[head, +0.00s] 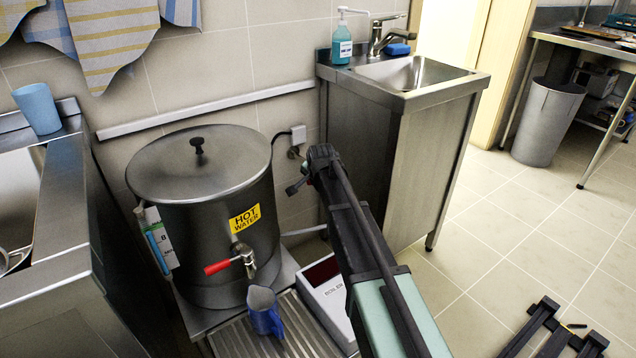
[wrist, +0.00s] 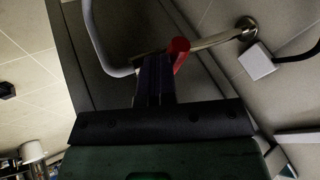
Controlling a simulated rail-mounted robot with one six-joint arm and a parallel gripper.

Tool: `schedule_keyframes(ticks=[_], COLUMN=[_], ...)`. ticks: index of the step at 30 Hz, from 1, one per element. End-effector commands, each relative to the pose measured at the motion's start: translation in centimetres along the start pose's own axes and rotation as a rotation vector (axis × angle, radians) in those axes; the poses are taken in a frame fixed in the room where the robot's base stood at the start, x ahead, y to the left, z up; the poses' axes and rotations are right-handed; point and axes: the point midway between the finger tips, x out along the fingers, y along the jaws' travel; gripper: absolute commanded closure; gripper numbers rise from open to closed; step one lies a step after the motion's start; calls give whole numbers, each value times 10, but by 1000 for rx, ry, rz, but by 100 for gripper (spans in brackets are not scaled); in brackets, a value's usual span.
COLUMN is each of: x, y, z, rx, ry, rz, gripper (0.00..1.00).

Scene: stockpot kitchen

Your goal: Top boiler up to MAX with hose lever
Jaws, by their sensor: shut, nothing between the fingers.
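The boiler (head: 210,225) is a dark steel cylinder with its lid on and a yellow HOT WATER label. Its sight tube (head: 157,248) on the left side shows blue; MAX and the exact level are too small to read. In the wrist view, a red lever (wrist: 179,50) stands by a metal pipe running to the wall fitting. My gripper (head: 293,187) is just right of the boiler, by the wall. In the wrist view my dark fingers (wrist: 154,65) are together and empty, close beside the lever. I cannot tell whether they touch it.
A red-handled tap (head: 228,264) sticks out of the boiler front above a blue jug (head: 264,310) on the slatted drip tray (head: 237,343). A white box with a dark display (head: 325,290) lies beside it. A sink cabinet (head: 400,150) stands right of my arm.

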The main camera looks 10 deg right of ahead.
Motion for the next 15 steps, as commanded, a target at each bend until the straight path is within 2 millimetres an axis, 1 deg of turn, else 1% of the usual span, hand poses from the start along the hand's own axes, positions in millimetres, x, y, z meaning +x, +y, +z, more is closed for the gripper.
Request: schedule_keyframes(ticks=[5, 8, 11, 14, 15], x=[0, -5, -16, -33, -52], y=[0, 5, 16, 34, 26], z=[-1, 0, 3, 7, 4], rx=[0, 0, 1, 0, -2], ry=[1, 1, 0, 0, -1], rz=[-1, -1, -1, -1, -2], gripper=[100, 100, 100, 100, 100])
